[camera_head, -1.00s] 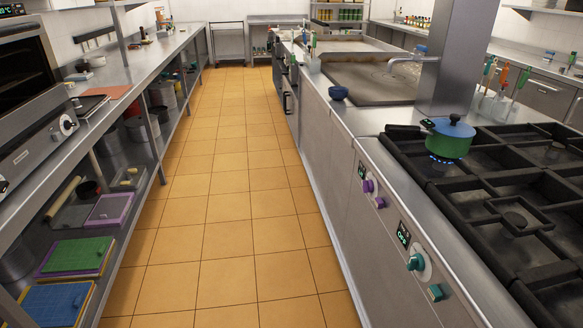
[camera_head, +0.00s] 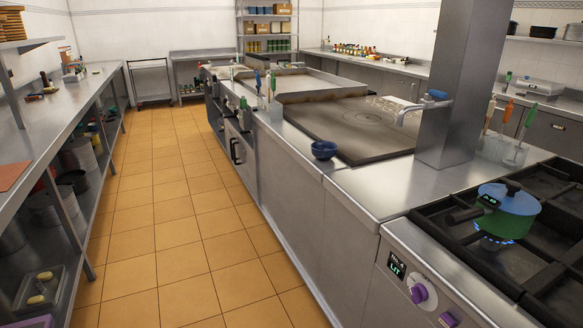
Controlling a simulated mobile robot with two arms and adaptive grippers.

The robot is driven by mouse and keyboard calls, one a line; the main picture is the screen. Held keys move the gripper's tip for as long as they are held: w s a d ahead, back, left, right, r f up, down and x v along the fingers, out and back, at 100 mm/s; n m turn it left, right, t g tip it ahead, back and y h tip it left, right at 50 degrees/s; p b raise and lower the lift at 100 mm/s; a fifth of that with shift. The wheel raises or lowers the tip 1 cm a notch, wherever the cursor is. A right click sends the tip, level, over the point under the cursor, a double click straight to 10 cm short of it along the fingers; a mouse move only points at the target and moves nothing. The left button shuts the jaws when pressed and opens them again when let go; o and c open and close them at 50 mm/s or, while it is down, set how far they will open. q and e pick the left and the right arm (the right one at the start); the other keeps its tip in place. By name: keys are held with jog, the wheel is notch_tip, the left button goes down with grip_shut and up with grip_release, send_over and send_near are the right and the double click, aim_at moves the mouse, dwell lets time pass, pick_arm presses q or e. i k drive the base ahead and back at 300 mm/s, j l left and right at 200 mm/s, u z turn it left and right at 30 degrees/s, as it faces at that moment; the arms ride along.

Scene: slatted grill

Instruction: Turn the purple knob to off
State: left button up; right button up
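The purple knob (camera_head: 419,293) sits on the stove's front panel at the lower right of the head view. A small display (camera_head: 396,267) beside it reads "LIT" in green. A second purple control (camera_head: 449,319) is partly cut off at the bottom edge. Blue flames (camera_head: 494,240) burn under a green and blue pot (camera_head: 505,212) on the burner above the knob. Neither of my grippers shows in the view.
The tiled floor aisle (camera_head: 190,215) is clear between the left counter (camera_head: 60,122) and the stove line. A blue bowl (camera_head: 324,150) stands near the counter edge. A steel column (camera_head: 455,90) rises behind the stove. The pot's handle points left.

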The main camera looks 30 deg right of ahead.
aim_at(418, 293)
jog(key=i+z, duration=0.4)
jog(key=i+j+z, duration=0.15)
jog(key=z, duration=0.3)
jog(key=i+j+z, duration=0.25)
jog(key=z, duration=0.15)
jog(key=i+j+z, duration=0.2)
jog(key=j+z, duration=0.25)
jog(key=l, duration=0.15)
